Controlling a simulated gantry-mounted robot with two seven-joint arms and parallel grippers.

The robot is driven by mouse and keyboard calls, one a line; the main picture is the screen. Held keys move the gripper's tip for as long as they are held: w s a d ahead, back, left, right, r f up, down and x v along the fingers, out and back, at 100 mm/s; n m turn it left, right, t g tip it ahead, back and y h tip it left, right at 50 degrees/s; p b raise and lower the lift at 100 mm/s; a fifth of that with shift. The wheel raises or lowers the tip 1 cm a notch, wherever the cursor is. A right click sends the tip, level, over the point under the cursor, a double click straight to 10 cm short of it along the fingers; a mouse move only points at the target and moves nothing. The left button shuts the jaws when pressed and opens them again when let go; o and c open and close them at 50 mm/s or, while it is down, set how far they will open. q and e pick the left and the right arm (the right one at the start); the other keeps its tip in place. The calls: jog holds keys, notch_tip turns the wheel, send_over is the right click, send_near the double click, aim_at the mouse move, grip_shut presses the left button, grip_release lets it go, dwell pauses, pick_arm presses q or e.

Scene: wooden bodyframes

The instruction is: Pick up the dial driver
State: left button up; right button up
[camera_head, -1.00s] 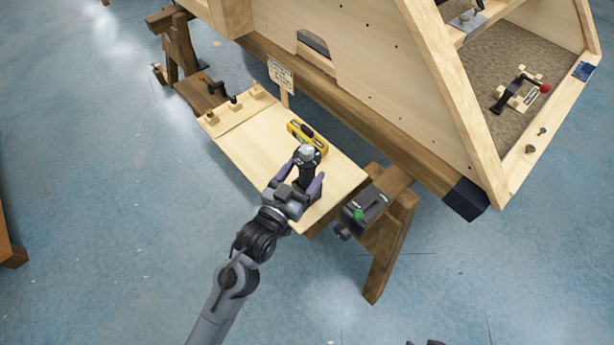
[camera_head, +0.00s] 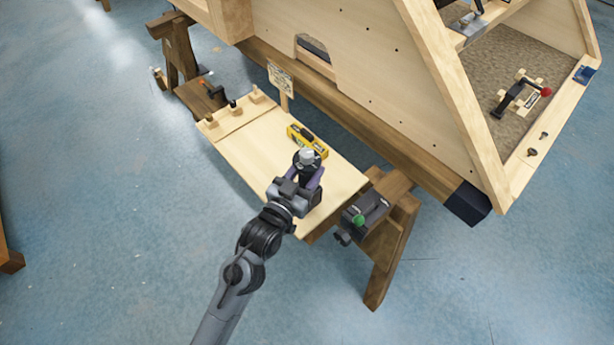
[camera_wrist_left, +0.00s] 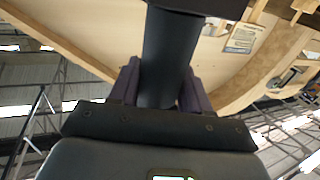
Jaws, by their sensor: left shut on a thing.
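The dial driver (camera_head: 307,158) has a pale knob on top and a dark body. It stands upright over the light wooden board in the head view. My left gripper (camera_head: 308,178) is shut on its dark body, with a purple finger on each side. In the left wrist view the dark cylinder of the dial driver (camera_wrist_left: 166,60) sits between the two fingers (camera_wrist_left: 160,90). Its lower end is hidden by my gripper, so I cannot tell whether it touches the board. My right gripper is not in view.
A yellow tool (camera_head: 307,140) lies on the board (camera_head: 245,150) just behind the dial driver. The large wooden frame (camera_head: 375,100) rises behind. Open blue floor lies at the front left.

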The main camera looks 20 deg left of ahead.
aim_at(307, 153)
pick_arm(q)
jog(key=shift+r, duration=0.25)
notch_tip(307, 153, up, 11)
jog(key=p, duration=0.6)
jog(key=shift+f, duration=0.2)
notch_tip(307, 153, up, 4)
jog(key=p, duration=0.5)
notch_tip(307, 153, up, 5)
jog(key=p, duration=0.6)
jog(key=shift+r, duration=0.2)
